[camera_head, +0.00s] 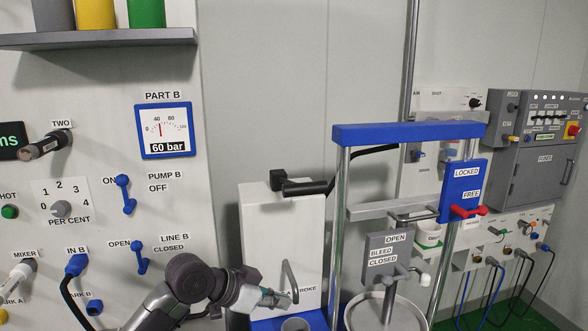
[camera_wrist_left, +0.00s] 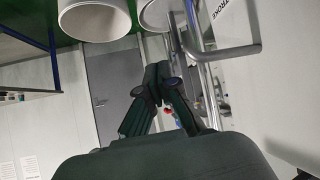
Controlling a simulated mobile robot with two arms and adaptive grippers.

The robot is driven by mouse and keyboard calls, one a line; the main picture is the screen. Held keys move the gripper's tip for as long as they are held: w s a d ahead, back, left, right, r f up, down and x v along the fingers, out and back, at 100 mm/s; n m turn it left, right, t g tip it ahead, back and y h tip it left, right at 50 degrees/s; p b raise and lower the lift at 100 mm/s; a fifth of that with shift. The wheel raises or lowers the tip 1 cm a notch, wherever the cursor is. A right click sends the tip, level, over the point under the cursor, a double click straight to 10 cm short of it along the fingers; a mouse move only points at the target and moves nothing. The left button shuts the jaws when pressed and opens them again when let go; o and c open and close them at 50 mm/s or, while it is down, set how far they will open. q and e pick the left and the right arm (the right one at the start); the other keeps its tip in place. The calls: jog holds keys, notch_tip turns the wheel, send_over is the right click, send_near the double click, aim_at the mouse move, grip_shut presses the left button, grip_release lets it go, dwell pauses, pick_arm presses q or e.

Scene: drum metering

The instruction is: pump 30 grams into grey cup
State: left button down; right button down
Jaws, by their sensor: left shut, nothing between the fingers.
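A grey cup (camera_head: 295,324) shows at the bottom edge, on a blue base (camera_head: 262,325) in front of the white pump cabinet (camera_head: 285,235). A second grey container (camera_head: 53,14) stands on the upper left shelf. The cabinet has a black spout (camera_head: 305,187) and a metal stroke handle (camera_head: 290,280), which also shows in the left wrist view (camera_wrist_left: 228,52). My left gripper (camera_head: 277,299) is shut and empty, just below and beside the handle; its fingertips also show in the wrist view (camera_wrist_left: 163,75). I cannot tell whether it touches the handle. My right gripper is not in view.
A yellow container (camera_head: 96,14) and a green one (camera_head: 146,12) stand on the shelf (camera_head: 100,39). The Part B gauge (camera_head: 164,130) reads 60 bar. Left are the pump B lever (camera_head: 125,194) and line B lever (camera_head: 138,254). Right stands a blue-topped frame (camera_head: 410,133) over a drum (camera_head: 385,312).

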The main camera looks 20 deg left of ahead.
pick_arm(q)
jog(key=s+a+r+m+h, duration=0.1)
jog(key=s+r, duration=0.1)
jog(key=r, duration=0.9)
jog(key=s+a+r+m+t+h, duration=0.1)
jog(key=a+r+m+h, duration=0.1)
jog(key=r, duration=1)
jog(key=s+a+r+m+h+p, duration=0.1)
jog(key=s+r, duration=0.1)
jog(key=r, duration=0.9)
jog(key=shift+s+a+r+m+h, duration=0.2)
jog(key=shift+s+r+m+h, duration=0.1)
jog(key=shift+s+m+h, duration=0.1)
jog(key=shift+w, duration=0.15)
jog(key=p, duration=0.5)
send_over(293, 185)
notch_tip(293, 185, down, 2)
jog(key=f, duration=0.2)
jog(key=shift+d+f, duration=0.3)
jog(key=shift+f, duration=0.1)
jog(key=shift+a+f, duration=0.35)
jog(key=shift+f, duration=0.4)
jog(key=shift+d, duration=0.1)
